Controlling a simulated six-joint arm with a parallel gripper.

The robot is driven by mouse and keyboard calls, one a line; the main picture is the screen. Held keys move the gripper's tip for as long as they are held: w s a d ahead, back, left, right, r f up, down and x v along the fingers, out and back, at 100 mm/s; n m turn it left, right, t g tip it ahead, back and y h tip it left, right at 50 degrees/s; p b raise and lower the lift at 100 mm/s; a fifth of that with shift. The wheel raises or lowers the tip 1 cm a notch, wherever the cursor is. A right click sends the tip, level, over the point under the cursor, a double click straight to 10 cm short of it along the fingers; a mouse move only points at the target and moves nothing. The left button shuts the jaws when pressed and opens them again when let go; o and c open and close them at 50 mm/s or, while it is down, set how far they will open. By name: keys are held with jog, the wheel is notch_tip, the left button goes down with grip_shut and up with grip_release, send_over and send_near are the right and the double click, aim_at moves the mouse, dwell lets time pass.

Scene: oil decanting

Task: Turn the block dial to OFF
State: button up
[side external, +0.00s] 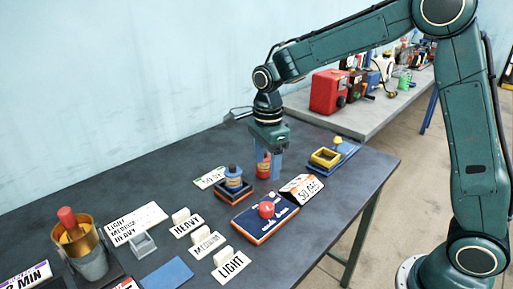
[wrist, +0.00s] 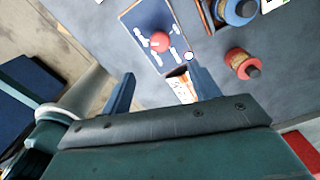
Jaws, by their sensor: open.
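The block dial is a blue panel with an orange edge (side external: 248,222) and a round red knob (side external: 266,210), lying on the dark table. In the wrist view the panel (wrist: 139,22) and its red knob (wrist: 160,42) lie beyond my fingertips, with white marks around the knob. The marks are too small to read, so I cannot tell the dial's setting. My gripper (side external: 268,170) points down above the table, behind the dial in the side view. In the wrist view my gripper (wrist: 161,76) has its two fingers wide apart with nothing between them, clear of the knob.
White cards marked HEAVY (side external: 187,222), MEDIUM and LIGHT stand in front.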

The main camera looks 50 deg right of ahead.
aim_at(266, 205)
jog(key=shift+f, duration=0.1)
notch_tip(266, 205, down, 14)
jog(key=shift+r, duration=0.15)
dwell(0.6)
jog(key=c, duration=1)
